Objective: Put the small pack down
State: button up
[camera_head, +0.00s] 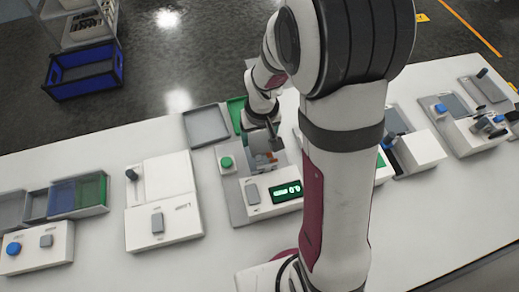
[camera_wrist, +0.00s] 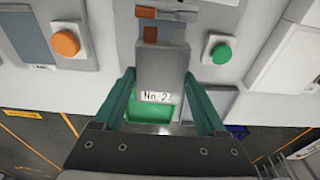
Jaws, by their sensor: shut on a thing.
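The small pack (camera_wrist: 162,66) is a grey block with a white printed label, only partly legible. In the wrist view it sits between the two green fingers of my gripper (camera_wrist: 160,78), which is shut on it. In the head view my gripper (camera_head: 272,132) is over the back part of a grey station with a green button (camera_head: 226,162) and a lit green display (camera_head: 285,191). Grey and orange parts lie beyond the pack in the wrist view. I cannot tell whether the pack touches anything below it.
A grey tray (camera_head: 206,126) and a green tray (camera_head: 236,108) stand at the table's far edge, behind the station. Other stations with buttons stand left and right along the white table (camera_head: 110,160). A blue crate (camera_head: 84,72) is on the floor. My arm hides part of the right side.

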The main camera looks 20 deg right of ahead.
aim_at(259, 149)
notch_tip(259, 149, down, 7)
jog(key=shift+r, duration=0.2)
jog(key=shift+f, duration=0.15)
jog(key=o, duration=1.4)
jog(key=shift+o, duration=0.2)
jog(key=s+r, duration=0.1)
jog(key=r, duration=0.7)
jog(key=s+r, duration=0.1)
jog(key=r, duration=0.4)
jog(key=shift+s, duration=0.35)
jog(key=s+a+r+m+g+y, duration=0.1)
jog(key=s+a+r+m, duration=0.1)
jog(key=s, duration=0.8)
jog(key=s+a+r+m+g, duration=0.1)
jog(key=s+a+r+m, duration=0.1)
jog(key=s+r, duration=0.3)
jog(key=s+m, duration=0.1)
jog(key=s, duration=0.3)
jog(key=shift+s+a+r+m+y, duration=0.2)
jog(key=shift+s+r+m+y, duration=0.1)
jog(key=shift+s+y, duration=0.1)
